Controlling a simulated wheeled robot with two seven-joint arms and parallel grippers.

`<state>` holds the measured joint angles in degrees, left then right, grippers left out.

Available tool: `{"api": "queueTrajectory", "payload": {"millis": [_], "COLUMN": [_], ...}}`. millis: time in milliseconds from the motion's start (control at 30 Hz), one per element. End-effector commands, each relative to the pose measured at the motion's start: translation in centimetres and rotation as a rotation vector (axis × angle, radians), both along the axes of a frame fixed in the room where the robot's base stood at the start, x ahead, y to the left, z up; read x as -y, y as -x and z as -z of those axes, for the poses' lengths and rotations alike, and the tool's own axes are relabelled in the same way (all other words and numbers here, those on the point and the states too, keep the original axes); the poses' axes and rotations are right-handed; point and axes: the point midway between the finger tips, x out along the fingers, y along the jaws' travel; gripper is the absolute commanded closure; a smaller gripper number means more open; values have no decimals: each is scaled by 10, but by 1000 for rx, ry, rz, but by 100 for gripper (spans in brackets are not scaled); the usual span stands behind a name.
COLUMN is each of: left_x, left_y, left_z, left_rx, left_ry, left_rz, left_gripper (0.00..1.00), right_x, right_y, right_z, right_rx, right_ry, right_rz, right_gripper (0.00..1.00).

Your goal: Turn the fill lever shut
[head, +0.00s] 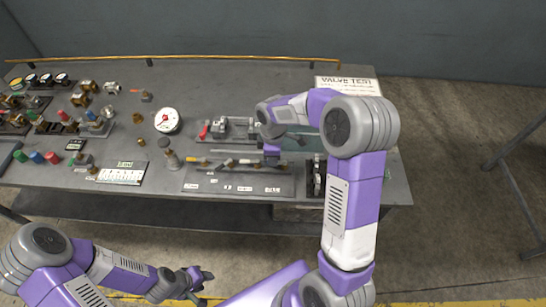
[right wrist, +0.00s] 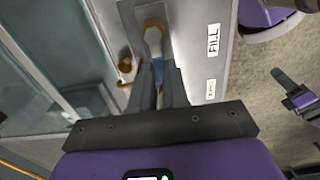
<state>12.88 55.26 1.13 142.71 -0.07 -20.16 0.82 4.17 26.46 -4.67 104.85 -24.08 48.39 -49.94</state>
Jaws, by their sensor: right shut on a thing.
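My right gripper (right wrist: 158,85) is shut on a narrow blue piece (right wrist: 158,70), which looks like the fill lever's handle. A brass-coloured ring or fitting (right wrist: 154,26) shows just past the fingertips. The white FILL label (right wrist: 213,40) is on the grey panel to their right. In the head view my right gripper (head: 272,153) is over the right part of the bench, and the arm and gripper hide the lever there. How far the lever is turned cannot be told. My left gripper (head: 203,286) is in front of the bench, apparently open and empty.
A glass-sided tank (right wrist: 45,60) and a small brass fitting (right wrist: 124,66) are left of the fingers in the wrist view. A second label (right wrist: 210,88) lies below FILL. The bench (head: 225,80) holds a round gauge (head: 167,120), valves and a VALVE TEST sign (head: 346,83).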

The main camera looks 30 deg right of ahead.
Motion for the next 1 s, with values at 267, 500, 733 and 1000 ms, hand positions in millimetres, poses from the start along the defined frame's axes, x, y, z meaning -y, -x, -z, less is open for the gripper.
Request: {"api": "queueTrajectory", "payload": {"millis": [267, 500, 733, 1000], "left_x": [0, 0, 0, 0], "left_y": [0, 0, 0, 0], "left_z": [0, 0, 0, 5], "left_rx": [0, 0, 0, 0], "left_ry": [0, 0, 0, 0], "left_rz": [0, 0, 0, 0], "left_gripper": [60, 60, 60, 60], "right_x": [0, 0, 1, -2], "right_y": [-1, -1, -1, 5], "right_z": [-1, 0, 0, 1], "right_rx": [3, 2, 2, 2], "right_ry": [-1, 0, 0, 0], "right_rz": [5, 4, 1, -144], "right_gripper": [100, 60, 60, 60]}}
